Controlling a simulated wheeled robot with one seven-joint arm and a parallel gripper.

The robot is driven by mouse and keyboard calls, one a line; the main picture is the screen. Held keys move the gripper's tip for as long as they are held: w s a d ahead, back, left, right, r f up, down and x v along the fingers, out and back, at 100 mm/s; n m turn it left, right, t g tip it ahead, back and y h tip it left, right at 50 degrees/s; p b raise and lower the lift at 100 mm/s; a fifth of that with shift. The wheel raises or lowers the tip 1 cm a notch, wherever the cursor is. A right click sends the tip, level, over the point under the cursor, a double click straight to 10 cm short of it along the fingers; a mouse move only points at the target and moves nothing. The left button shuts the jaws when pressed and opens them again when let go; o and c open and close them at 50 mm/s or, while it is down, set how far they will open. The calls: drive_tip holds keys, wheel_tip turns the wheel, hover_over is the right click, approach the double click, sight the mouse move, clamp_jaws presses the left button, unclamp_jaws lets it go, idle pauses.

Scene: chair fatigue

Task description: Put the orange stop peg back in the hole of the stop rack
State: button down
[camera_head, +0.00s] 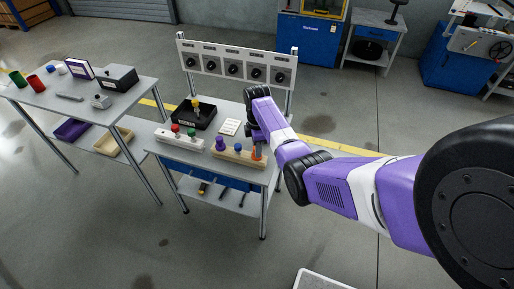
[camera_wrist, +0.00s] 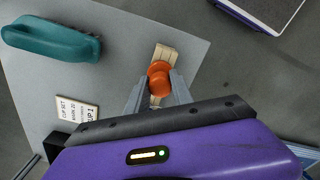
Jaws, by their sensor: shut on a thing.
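The orange stop peg (camera_wrist: 159,78) is between the two fingers of my gripper (camera_wrist: 158,90) in the wrist view, and my gripper is shut on it. The pale wooden stop rack (camera_wrist: 164,52) shows behind the peg, partly hidden by it and the fingers. In the head view the peg (camera_head: 258,153) is at the right end of the wooden rack (camera_head: 238,157), below my gripper (camera_head: 257,139). I cannot tell whether its lower end is in a hole.
A white block with coloured knobs (camera_head: 180,138) stands left of the rack on the grey table (camera_head: 205,158). A black tray (camera_head: 194,115) and a card (camera_head: 229,127) lie behind. A dial panel (camera_head: 233,68) rises at the back. A teal thing (camera_wrist: 50,38) shows in the wrist view.

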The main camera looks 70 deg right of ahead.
drive_tip(key=c, duration=1)
unclamp_jaws()
drive_tip(key=shift+c, duration=0.2)
drive_tip(key=shift+r, duration=3.9)
